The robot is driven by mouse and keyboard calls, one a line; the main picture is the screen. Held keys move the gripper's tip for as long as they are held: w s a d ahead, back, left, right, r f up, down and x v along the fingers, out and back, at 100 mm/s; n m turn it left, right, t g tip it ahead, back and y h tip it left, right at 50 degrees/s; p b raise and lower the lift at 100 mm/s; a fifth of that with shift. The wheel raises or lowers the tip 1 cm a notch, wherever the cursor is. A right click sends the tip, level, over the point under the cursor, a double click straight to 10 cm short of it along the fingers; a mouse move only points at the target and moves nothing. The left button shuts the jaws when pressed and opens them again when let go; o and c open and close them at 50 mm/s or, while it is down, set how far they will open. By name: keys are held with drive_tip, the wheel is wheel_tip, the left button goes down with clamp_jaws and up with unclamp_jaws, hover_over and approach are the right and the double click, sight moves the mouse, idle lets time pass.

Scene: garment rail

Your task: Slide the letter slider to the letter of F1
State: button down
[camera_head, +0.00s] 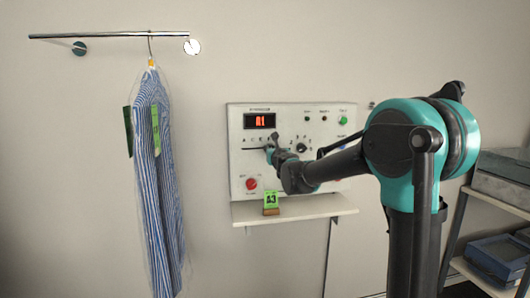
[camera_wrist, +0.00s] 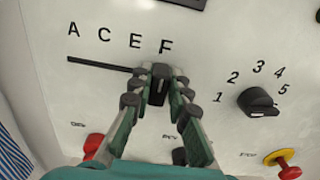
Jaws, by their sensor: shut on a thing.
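The letter slider's dark knob (camera_wrist: 158,82) is between my gripper's fingertips in the wrist view. It stands just below the letter F (camera_wrist: 166,46), at the right end of the visible dark slot (camera_wrist: 98,64). The letters A, C, E and F run left to right above the slot. My gripper (camera_wrist: 159,86) is shut on the knob; the fingers hide part of it. In the head view my gripper (camera_head: 270,150) is at the control panel (camera_head: 290,112), below the lit red display (camera_head: 260,121), which seems to read A1.
A dial (camera_wrist: 258,102) numbered 1 to 5 is right of the slider. A red button (camera_wrist: 93,143) and a yellow-red one (camera_wrist: 287,168) are below. A green A3 card (camera_head: 271,201) stands on the small shelf (camera_head: 315,209). A tagged striped shirt (camera_head: 160,190) hangs at left.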

drive_tip(key=shift+d, duration=0.2)
drive_tip(key=c, duration=1.4)
unclamp_jaws()
drive_tip(key=shift+d, duration=0.1)
drive_tip(key=shift+c, duration=0.2)
drive_tip(key=v, duration=1.2)
